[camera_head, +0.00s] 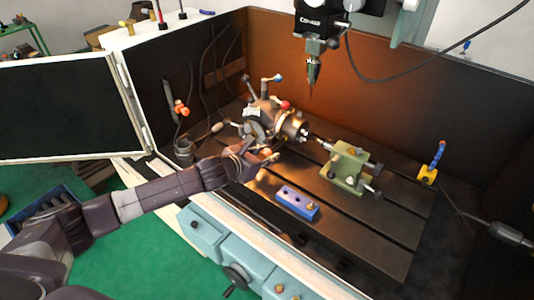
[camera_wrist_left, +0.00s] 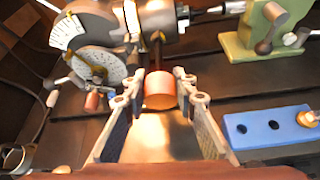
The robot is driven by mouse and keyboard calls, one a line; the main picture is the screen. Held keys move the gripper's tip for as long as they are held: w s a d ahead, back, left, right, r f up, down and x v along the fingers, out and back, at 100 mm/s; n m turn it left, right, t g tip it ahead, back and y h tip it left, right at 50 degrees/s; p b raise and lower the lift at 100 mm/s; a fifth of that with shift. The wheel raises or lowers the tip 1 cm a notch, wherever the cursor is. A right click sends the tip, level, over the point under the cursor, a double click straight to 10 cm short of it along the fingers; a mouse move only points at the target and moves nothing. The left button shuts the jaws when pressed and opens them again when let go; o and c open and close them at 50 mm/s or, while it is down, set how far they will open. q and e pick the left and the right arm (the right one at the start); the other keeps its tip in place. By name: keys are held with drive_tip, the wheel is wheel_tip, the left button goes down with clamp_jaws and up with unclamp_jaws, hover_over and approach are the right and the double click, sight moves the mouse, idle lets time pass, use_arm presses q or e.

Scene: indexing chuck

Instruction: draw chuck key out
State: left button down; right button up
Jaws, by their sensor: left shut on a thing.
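The chuck key shows in the left wrist view as a copper-coloured round handle (camera_wrist_left: 160,92) with a thin dark shaft running up towards the chuck (camera_wrist_left: 158,14). The shaft's far end meets the chuck's side; how deep it sits cannot be told. My left gripper (camera_wrist_left: 160,80) is shut on the handle, one finger on each side. In the head view, the left gripper (camera_head: 264,154) is just in front of the indexing head (camera_head: 262,118) and below the chuck (camera_head: 294,127), and the key is mostly hidden there. My right gripper is in neither view.
A green tailstock (camera_head: 347,168) stands right of the chuck on the slotted table (camera_head: 375,235). A blue block with holes (camera_head: 297,203) lies in front. A spindle with a pointed tool (camera_head: 313,75) hangs above. Dark enclosure walls stand behind.

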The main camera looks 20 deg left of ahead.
sight(262, 159)
use_arm(q)
drive_tip(key=shift+s+f, duration=0.25)
drive_tip(key=shift+s+a+p, duration=0.3)
drive_tip(key=shift+s+p, duration=0.3)
drive_tip(key=shift+s, duration=0.1)
drive_tip(key=shift+r, duration=0.1)
drive_tip(key=shift+s+a, duration=0.1)
drive_tip(key=shift+s, duration=0.05)
drive_tip(key=shift+s+a+r+p, duration=0.1)
drive_tip(key=shift+s+a+p, duration=0.05)
drive_tip(key=shift+s+p, duration=0.15)
